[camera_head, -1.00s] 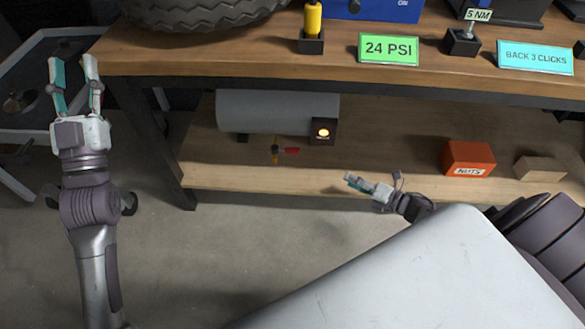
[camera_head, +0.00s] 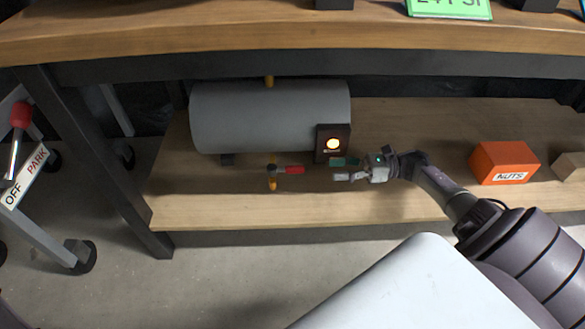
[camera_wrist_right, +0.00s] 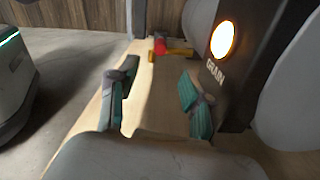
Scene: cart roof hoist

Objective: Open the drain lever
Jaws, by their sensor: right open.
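The drain lever (camera_head: 292,170) is a small red handle on a brass valve (camera_head: 272,183) under the grey tank (camera_head: 265,115). In the head view the lever points right, toward my gripper. My right gripper (camera_head: 340,170) is open and empty, just right of the lever and apart from it. In the right wrist view the red lever (camera_wrist_right: 160,46) and brass valve (camera_wrist_right: 180,54) lie ahead, beyond and between my open fingers (camera_wrist_right: 160,98). A dark box with a lit round lamp (camera_wrist_right: 223,40) stands close on the right there. My left gripper is out of view.
The lamp box (camera_head: 333,143) stands at the tank's right end, just behind my right fingers. The wooden lower shelf (camera_head: 300,208) is clear in front. An orange NUTS box (camera_head: 505,163) sits farther right. The upper tabletop (camera_head: 200,38) overhangs the shelf.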

